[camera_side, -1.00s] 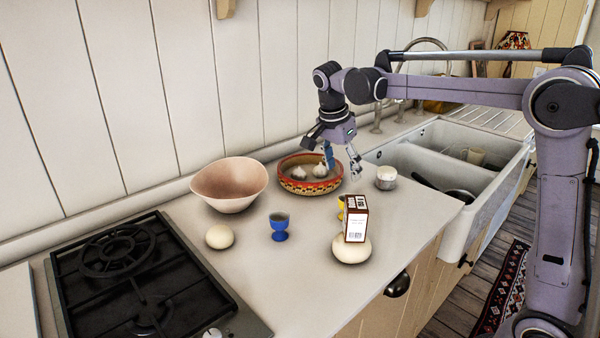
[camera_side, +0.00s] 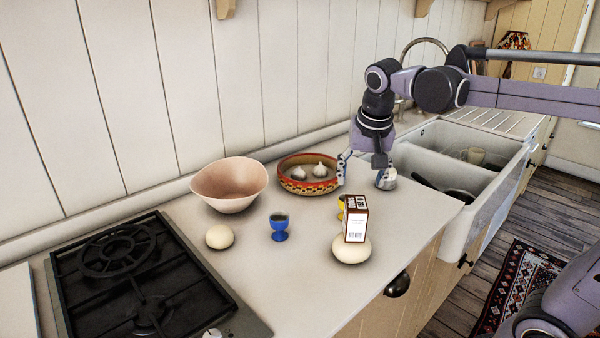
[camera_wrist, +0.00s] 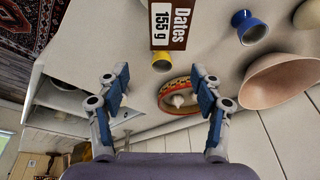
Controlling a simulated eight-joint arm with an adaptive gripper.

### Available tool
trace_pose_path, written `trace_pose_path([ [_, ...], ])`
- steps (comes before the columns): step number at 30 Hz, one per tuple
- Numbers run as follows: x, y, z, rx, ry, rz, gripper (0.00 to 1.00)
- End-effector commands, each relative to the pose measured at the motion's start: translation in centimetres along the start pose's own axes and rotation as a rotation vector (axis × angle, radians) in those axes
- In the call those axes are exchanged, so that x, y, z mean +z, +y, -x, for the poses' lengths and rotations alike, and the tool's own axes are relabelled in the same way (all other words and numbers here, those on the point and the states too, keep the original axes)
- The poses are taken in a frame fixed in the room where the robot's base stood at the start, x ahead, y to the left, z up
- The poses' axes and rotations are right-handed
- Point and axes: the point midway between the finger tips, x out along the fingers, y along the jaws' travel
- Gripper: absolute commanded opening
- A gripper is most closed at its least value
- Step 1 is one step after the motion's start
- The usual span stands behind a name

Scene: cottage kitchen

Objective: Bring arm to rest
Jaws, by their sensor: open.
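My gripper (camera_side: 364,176) is open and empty, held above the counter between the patterned bowl and the sink. In the wrist view my gripper (camera_wrist: 161,82) shows its two blue-padded fingers spread wide. The patterned bowl (camera_side: 327,186) holds garlic bulbs (camera_side: 320,170) and stands to the left of my gripper. In the wrist view the patterned bowl (camera_wrist: 173,84) lies between the fingers, lower down in depth. A small white cup seen earlier is mostly hidden behind my right finger in the side view.
A dates box (camera_side: 356,218) stands by a pale round thing (camera_side: 351,250) near the counter's front edge, with a yellow cup (camera_side: 341,207) behind. A blue egg cup (camera_side: 279,227), an egg (camera_side: 219,237), a pink bowl (camera_side: 229,185), a hob (camera_side: 136,283) and a sink (camera_side: 420,165) surround it.

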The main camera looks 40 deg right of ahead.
Motion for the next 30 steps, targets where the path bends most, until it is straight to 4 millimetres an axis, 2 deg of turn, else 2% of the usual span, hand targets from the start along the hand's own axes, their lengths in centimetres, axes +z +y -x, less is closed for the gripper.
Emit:
trace_pose_path([
  [3, 2.6, 1.2, 0.4, -0.061, 0.034, 0.211, 0.66],
  [8, 5.4, 2.3, 0.3, -0.123, 0.091, 0.465, 0.66],
  [12, 7.9, 3.2, -0.7, -0.169, 0.144, 0.659, 0.66],
  [15, 9.9, 2.8, -3.0, -0.234, 0.207, 0.687, 0.66],
  [19, 11.8, 2.6, -4.8, -0.29, 0.268, 0.711, 0.66],
  [23, 12.5, 2.5, -5.6, -0.315, 0.295, 0.721, 0.66],
  [30, 12.6, 2.5, -5.7, -0.316, 0.296, 0.721, 0.66],
])
